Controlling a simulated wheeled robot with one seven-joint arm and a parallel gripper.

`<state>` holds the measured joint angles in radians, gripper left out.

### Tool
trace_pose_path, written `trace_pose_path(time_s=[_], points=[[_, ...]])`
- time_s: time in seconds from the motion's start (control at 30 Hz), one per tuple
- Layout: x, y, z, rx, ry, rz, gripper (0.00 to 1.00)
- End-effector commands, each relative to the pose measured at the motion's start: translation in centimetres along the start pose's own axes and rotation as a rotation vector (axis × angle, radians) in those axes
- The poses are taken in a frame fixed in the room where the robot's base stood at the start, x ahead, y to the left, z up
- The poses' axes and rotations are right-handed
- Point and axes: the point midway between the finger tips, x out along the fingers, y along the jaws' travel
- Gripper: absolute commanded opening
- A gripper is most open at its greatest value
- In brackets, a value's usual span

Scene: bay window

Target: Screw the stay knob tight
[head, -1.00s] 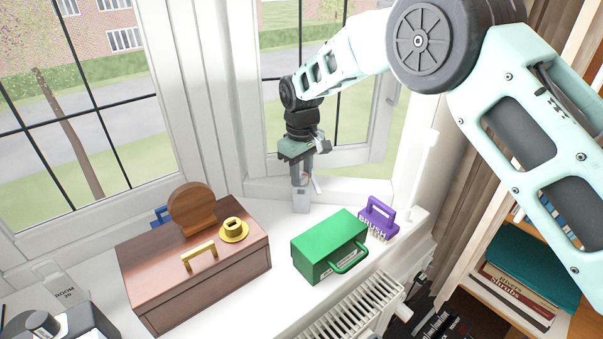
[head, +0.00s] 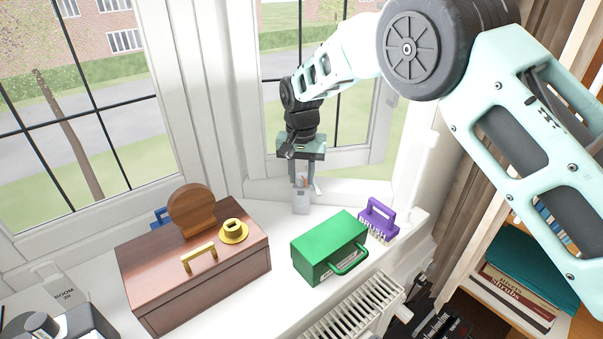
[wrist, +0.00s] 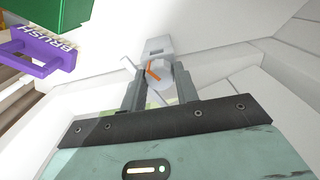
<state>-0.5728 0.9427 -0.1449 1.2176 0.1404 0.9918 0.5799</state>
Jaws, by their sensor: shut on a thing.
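The stay knob (wrist: 160,75) is a small light-grey round piece with an orange mark, between my fingertips in the wrist view. In the head view only a bit of its orange mark shows between the fingers. My gripper (head: 302,178) points down at the window's lower frame and is shut on the knob. A pale grey block (head: 301,203) stands just below the fingers on the sill; it also shows in the wrist view (wrist: 157,48). A thin pale bar (head: 317,186) sticks out beside the fingers. The knob's thread is hidden.
A green box (head: 328,246) with a handle stands right of the gripper, beside a purple brush (head: 378,218). A wooden chest (head: 195,279) with a yellow hat-shaped piece (head: 234,231) stands to the left. Window frames rise close behind. White sill between chest and green box is clear.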

Motion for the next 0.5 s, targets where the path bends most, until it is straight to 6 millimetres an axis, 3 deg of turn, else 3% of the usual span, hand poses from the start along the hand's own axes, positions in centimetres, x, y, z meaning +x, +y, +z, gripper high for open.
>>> trace_pose_path(time_s=[0.5], points=[[-0.31,-0.06,-0.15,0.429,0.006,-0.004,0.07]])
